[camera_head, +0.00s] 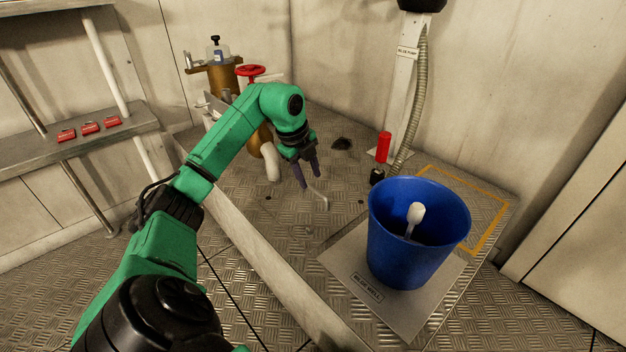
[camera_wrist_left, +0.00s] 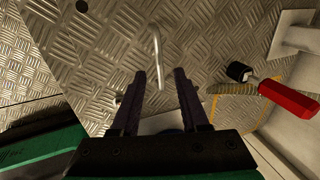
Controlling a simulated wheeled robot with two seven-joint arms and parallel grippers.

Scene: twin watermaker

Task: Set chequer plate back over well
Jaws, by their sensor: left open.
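A chequer-plate surface (camera_head: 285,225) covers the raised platform; I cannot make out the outline of a separate loose plate. A pale bent bar handle (camera_head: 320,198) stands up from it, and it also shows in the left wrist view (camera_wrist_left: 156,45). My left gripper (camera_head: 309,181) is open and empty, pointing down close to the handle. In the left wrist view, the handle's lower end lies between the fingertips (camera_wrist_left: 160,76). A grey sheet (camera_head: 345,262) labelled "BILGE WELL" lies at the platform's front. The well opening itself is not visible. My right gripper is not in view.
A blue bucket (camera_head: 400,255) with a white-headed tool (camera_head: 416,213) inside stands on the grey sheet. A red-handled tool (camera_head: 383,150), a hose (camera_head: 410,110), and brown equipment with a red wheel (camera_head: 251,70) stand behind. A yellow outline (camera_head: 498,225) marks the right.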

